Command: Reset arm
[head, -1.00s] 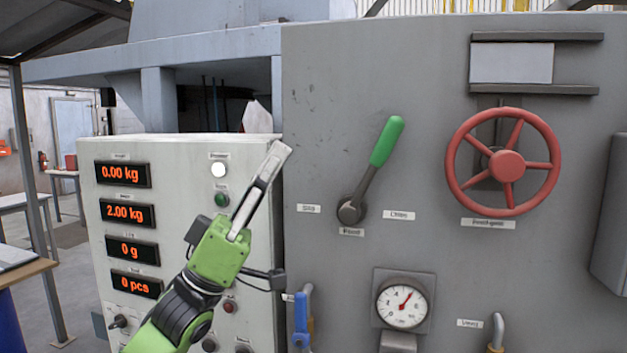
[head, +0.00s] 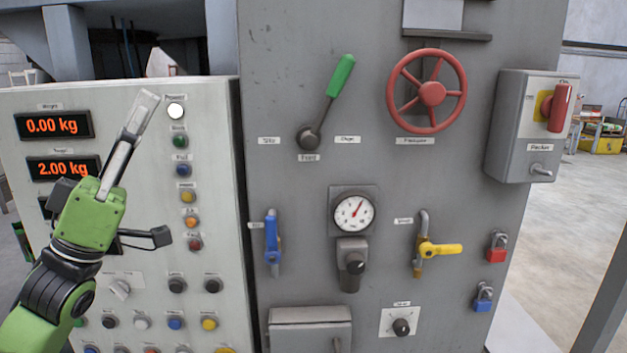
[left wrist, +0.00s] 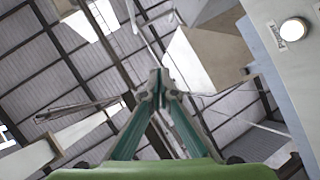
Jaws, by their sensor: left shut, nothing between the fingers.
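My left gripper (head: 146,101) points upward in front of the control panel (head: 222,250) in the head view. Its fingers are shut with nothing between them. The tips are just left of the lit white button (head: 175,111). In the left wrist view the shut fingertips (left wrist: 158,82) point toward the roof, and the white button (left wrist: 293,29) shows at the upper right, apart from them. My right gripper is in neither view.
The grey cabinet (head: 290,195) carries a green-handled lever (head: 341,76), a red handwheel (head: 432,93), a gauge (head: 354,213), a blue valve handle (head: 272,240) and a yellow valve handle (head: 441,250). A breaker box (head: 520,125) is at the right. Open floor lies beyond it.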

